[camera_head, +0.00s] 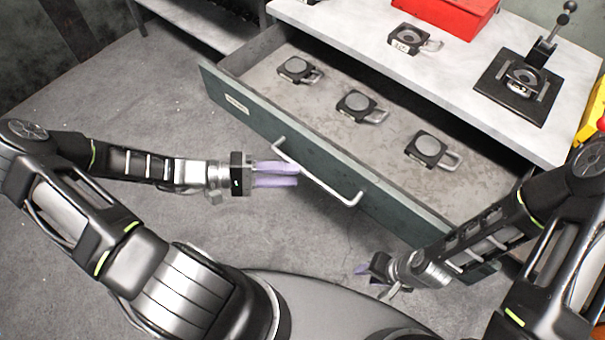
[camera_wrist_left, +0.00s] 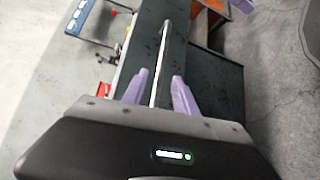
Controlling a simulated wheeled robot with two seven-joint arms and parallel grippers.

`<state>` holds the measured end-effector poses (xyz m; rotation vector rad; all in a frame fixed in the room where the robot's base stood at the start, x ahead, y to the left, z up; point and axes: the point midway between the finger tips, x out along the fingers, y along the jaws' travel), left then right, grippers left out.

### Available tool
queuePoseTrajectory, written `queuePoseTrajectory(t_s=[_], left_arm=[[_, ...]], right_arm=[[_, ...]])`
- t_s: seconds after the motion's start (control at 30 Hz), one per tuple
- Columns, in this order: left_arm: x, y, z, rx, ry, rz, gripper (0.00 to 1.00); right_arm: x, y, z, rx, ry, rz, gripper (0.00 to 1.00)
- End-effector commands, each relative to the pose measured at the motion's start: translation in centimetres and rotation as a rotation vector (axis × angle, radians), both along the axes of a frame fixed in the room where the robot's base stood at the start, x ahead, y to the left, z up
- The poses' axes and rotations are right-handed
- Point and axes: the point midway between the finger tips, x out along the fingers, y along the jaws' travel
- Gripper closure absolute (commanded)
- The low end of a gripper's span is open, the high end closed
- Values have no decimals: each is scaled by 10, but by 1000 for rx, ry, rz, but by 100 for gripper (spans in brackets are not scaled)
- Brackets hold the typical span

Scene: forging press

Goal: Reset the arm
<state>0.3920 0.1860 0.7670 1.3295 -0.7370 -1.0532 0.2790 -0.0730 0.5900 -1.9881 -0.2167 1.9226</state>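My left gripper (camera_head: 297,174) reaches in from the left, in front of the pulled-out drawer (camera_head: 232,108). Its two purple fingers are apart with nothing held between them. The fingertips are close to the drawer's silver handle (camera_head: 325,184). In the left wrist view the handle bar (camera_wrist_left: 163,55) runs lengthwise between the two fingers (camera_wrist_left: 160,82); whether they touch it I cannot tell. My right gripper (camera_head: 368,272) is low at the right, below the drawer front, pointing left. A purple fingertip shows, but its opening is hard to see.
Three dark clamp-like pieces (camera_head: 358,105) lie apart in the open drawer. On the worktop (camera_head: 335,22) above stand a red box (camera_head: 455,14), another such piece (camera_head: 408,40) and a black plate with a lever device (camera_head: 524,80). The grey floor (camera_head: 120,100) at left is clear.

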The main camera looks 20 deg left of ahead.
Motion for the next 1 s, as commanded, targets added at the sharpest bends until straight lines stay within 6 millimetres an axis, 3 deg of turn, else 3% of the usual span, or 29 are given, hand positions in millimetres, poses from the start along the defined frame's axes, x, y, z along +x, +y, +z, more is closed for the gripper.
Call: queuePoseTrajectory(t_s=[0.2,0.83,1.0], left_arm=[[-8,18,3,0,-1,-1,66],[-8,18,2,-7,21,3,66],[-6,24,-27,58,173,49,66]], right_arm=[[0,0,-2,0,0,0,64],[0,0,-2,0,0,0,64],[0,0,-2,0,0,0,64]])
